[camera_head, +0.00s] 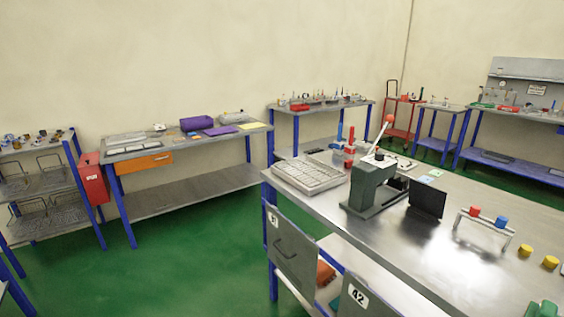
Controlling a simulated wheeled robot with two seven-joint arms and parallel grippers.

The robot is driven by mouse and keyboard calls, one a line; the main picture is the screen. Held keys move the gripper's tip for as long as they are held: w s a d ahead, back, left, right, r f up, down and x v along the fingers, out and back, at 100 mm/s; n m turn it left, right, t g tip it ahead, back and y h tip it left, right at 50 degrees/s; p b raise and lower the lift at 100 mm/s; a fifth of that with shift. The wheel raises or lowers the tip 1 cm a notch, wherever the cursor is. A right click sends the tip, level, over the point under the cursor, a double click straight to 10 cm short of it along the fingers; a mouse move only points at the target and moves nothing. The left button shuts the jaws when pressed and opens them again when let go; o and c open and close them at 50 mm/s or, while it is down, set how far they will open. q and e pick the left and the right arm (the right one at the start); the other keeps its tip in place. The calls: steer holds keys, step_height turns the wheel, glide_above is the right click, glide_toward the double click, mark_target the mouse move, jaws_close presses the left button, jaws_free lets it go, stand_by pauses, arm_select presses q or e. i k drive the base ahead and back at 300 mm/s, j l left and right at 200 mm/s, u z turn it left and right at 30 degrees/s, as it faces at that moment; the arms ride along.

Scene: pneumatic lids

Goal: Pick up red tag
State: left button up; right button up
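I cannot tell for sure which item is the red tag. A small red cap (475,211) sits on a white stand (484,226) on the right of the near workbench, beside a blue cap (501,222). Small red pieces (349,149) stand behind the grey lever press (372,186), near the bench's far edge. Neither of my grippers shows in this view.
The near metal workbench (433,260) fills the right side and also carries a grey compartment tray (308,174), a dark panel (427,199) and yellow pieces (525,250). Green floor (190,270) lies open at the left. Shelves and benches line the walls.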

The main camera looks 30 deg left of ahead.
mark_target(348, 164)
steer(key=u, duration=0.35)
steer(key=z, duration=1.95)
steer(key=u, duration=1.95)
steer(key=i+j+u, duration=0.3)
steer(key=u, duration=0.15)
steer(key=i+j+u, duration=0.1)
steer(key=i+u, duration=1.05)
steer(key=i, duration=1.55)
